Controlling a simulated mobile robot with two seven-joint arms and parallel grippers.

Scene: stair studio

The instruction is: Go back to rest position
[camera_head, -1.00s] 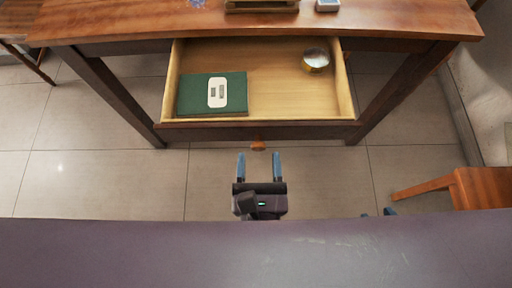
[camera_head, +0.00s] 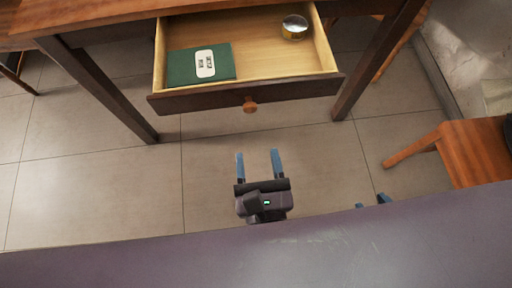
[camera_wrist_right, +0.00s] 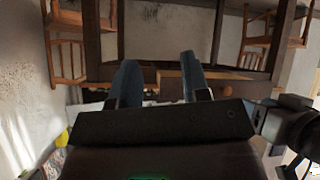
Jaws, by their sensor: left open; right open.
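My left gripper (camera_head: 259,166) is open and empty, with its two blue fingers pointing at the desk, a little short of the drawer knob (camera_head: 250,105). My right gripper (camera_head: 372,202) shows only its blue fingertips above the purple edge in the head view; it also shows in the right wrist view (camera_wrist_right: 157,82), open with nothing between the fingers. The drawer (camera_head: 243,92) of the wooden desk stands pulled out. A green book (camera_head: 180,67) with a white label lies at its left, and a round metallic object (camera_head: 294,27) lies at its back right.
The wooden desk (camera_head: 85,15) has dark legs on both sides. A wooden chair (camera_head: 470,150) stands at the right near the wall. Tiled floor (camera_head: 100,190) lies clear between the desk and me. Several chairs (camera_wrist_right: 275,35) show in the right wrist view.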

